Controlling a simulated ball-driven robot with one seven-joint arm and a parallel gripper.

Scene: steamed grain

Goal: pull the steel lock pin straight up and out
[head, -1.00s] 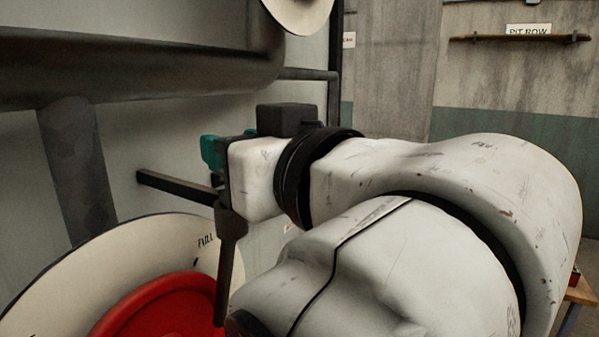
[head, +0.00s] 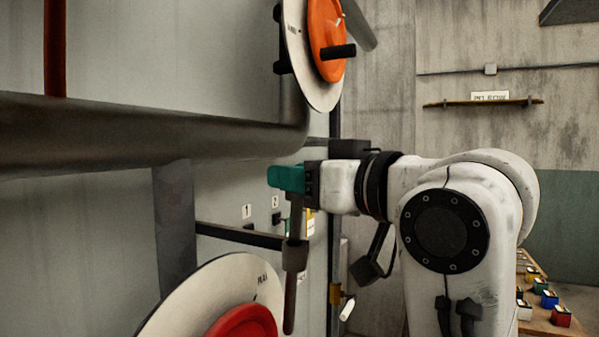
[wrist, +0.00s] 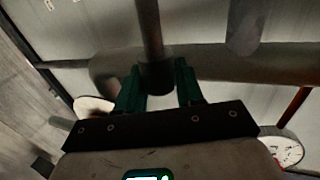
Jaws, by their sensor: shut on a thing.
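The steel lock pin (head: 297,218) is a dark grey, upright rod. Its upper end is between the teal fingers of my gripper (head: 287,178), which is shut on it. The pin passes down through a dark collar (head: 295,256) at the end of a horizontal bar (head: 240,236). A stretch of rod shows between gripper and collar, and the lower end sticks out below the collar, beside the red wheel (head: 245,324). In the wrist view the thick head of the pin (wrist: 156,77) sits between the fingers (wrist: 157,88), with the rod running away from it.
A white dial plate (head: 215,285) lies behind the red wheel. A thick dark pipe (head: 130,137) runs across the left, with a vertical post (head: 174,220) below it. An orange wheel (head: 326,38) is above my gripper. A bench with coloured blocks (head: 548,299) stands at right.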

